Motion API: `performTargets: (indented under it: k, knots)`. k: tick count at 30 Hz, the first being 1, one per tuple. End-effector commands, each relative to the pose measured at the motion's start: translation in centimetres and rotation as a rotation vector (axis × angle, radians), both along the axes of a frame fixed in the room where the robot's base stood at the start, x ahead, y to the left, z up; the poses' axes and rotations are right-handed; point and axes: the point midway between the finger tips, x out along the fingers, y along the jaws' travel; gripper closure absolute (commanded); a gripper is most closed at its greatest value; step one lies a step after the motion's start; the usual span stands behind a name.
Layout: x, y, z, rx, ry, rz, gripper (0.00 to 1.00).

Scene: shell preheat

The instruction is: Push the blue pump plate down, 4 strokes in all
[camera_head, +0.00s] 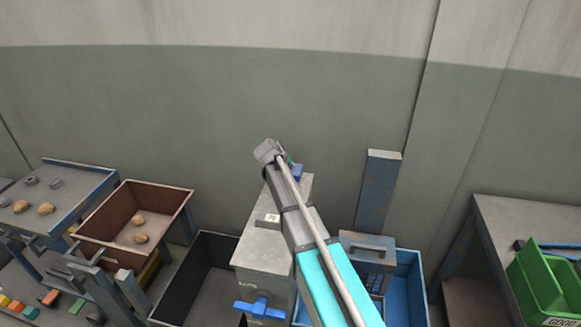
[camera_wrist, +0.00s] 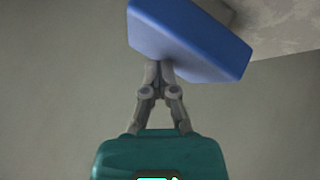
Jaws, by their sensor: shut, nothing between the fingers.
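The blue pump plate (camera_wrist: 190,38) fills the upper middle of the wrist view as a thick blue slab. In the head view a small part of the blue plate (camera_head: 298,172) shows at the far end of the grey metal housing (camera_head: 262,250), partly behind my arm. My gripper (camera_wrist: 158,70) is shut and empty, its fingertips together at the plate's near edge in the wrist view. I cannot tell whether they touch it. In the head view my arm reaches over the housing and hides the fingers. A blue handle (camera_head: 259,308) sits on the housing's front.
A dark open bin (camera_head: 190,285) stands left of the housing, a blue bin (camera_head: 412,290) right. A brown tray (camera_head: 113,210) holds several lumps. A blue-grey post (camera_head: 377,190) stands by the wall. A green crate (camera_head: 540,285) sits on the right bench.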

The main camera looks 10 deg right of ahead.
Motion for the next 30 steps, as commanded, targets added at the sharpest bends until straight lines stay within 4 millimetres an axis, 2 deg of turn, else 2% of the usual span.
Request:
performTargets:
  k: [30]
  knots:
    - [-0.05, -0.02, -0.96, 0.001, 0.001, -0.002, 1.00]
